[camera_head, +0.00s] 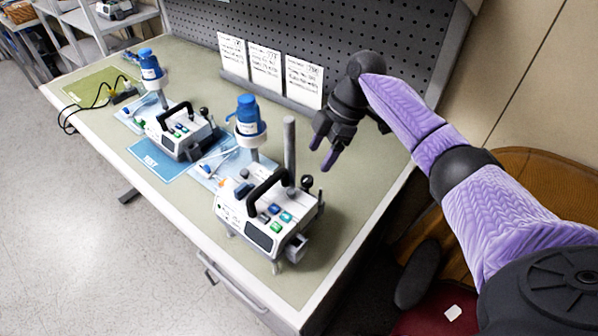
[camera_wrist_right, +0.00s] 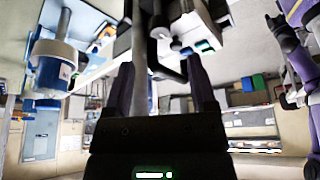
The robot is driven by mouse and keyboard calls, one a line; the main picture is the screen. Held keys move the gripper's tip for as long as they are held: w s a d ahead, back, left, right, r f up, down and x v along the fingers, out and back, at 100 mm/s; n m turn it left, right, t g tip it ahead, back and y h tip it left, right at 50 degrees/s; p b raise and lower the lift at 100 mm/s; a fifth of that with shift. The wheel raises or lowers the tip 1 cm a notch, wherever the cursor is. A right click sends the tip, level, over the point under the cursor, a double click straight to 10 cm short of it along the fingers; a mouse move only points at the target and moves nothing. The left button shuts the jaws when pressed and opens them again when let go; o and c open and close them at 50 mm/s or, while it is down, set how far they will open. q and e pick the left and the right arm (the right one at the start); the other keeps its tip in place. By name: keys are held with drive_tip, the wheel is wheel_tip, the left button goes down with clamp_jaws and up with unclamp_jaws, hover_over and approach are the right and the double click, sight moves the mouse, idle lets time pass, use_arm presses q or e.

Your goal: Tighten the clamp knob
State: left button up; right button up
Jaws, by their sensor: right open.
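The nearer infusion pump (camera_head: 262,215) is a white box with a black handle and coloured buttons. It stands beside a grey upright pole (camera_head: 289,150). A small black knob (camera_head: 307,181), which looks like the clamp knob, sticks up at its right rear side. My right gripper (camera_head: 322,153) is open and empty, above and slightly beyond the knob, to the right of the pole, fingers pointing down. In the right wrist view, the open fingers (camera_wrist_right: 163,75) frame the area, with the pole (camera_wrist_right: 139,75) passing between them. The knob is hard to tell there.
A second pump (camera_head: 180,135) stands farther left on a blue mat (camera_head: 160,168). Paper cards (camera_head: 265,75) lean by the pegboard (camera_head: 330,35). The green worktop (camera_head: 365,170) is clear to the right of the gripper.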

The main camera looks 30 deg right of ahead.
sight(308, 178)
drive_tip(key=x, duration=0.6)
drive_tip(key=shift+a+f+b, duration=0.1)
drive_tip(key=shift+f+b, duration=0.2)
clamp_jaws()
